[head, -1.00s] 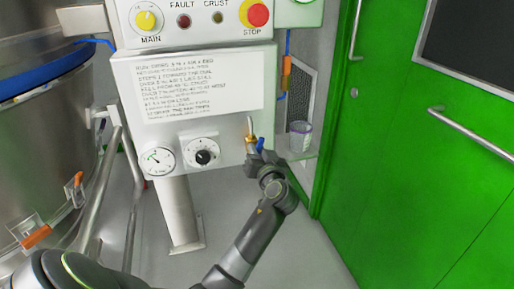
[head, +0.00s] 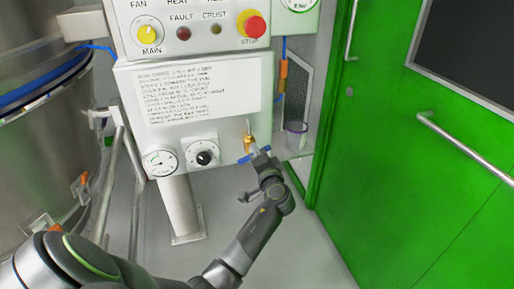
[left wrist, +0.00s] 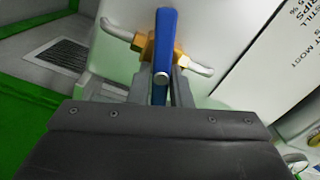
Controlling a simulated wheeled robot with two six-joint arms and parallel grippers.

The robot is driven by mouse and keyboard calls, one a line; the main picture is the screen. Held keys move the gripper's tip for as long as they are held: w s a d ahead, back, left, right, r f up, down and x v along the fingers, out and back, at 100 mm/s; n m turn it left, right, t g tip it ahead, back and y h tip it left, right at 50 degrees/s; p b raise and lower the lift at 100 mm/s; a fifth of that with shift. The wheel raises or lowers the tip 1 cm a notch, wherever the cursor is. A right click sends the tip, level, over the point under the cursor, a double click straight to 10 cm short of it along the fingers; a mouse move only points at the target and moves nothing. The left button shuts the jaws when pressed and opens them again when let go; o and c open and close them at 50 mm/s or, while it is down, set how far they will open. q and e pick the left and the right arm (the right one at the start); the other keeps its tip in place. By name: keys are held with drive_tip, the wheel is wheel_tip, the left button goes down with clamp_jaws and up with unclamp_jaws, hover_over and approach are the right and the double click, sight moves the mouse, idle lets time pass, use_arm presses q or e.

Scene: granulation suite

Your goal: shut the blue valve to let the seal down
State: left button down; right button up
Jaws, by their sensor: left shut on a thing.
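The blue valve has a flat blue handle (head: 246,159) on a brass body (head: 248,142), on the lower right of the white control panel. My left gripper (head: 260,156) is at the valve and shut on the handle. In the left wrist view the blue handle (left wrist: 166,35) stands between the two fingers, in front of the brass body (left wrist: 149,47). The handle lies crosswise to the thin metal pipe (left wrist: 117,32). The fingers hide part of the handle. My right gripper is in neither view.
The panel carries a gauge (head: 160,163), a black dial (head: 205,158), a yellow knob (head: 149,33) and a red stop button (head: 254,25). A clear cup (head: 296,134) stands on a shelf right of the valve. A steel vessel (head: 50,140) is left; a green door (head: 400,170) is right.

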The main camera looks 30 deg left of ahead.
use_arm(q)
drive_tip(key=shift+r+m, duration=0.1)
drive_tip(key=shift+m, duration=0.4)
drive_tip(key=shift+m+p, duration=0.75)
drive_tip(key=shift+m, duration=0.15)
drive_tip(key=shift+f+m+p, duration=0.3)
drive_tip(key=shift+m, duration=0.4)
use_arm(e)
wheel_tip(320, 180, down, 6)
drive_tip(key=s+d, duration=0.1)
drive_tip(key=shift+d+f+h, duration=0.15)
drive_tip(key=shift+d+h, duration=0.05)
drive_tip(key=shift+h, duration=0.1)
use_arm(q)
drive_tip(key=c, duration=1.3)
unclamp_jaws()
drive_tip(key=shift+c, duration=0.2)
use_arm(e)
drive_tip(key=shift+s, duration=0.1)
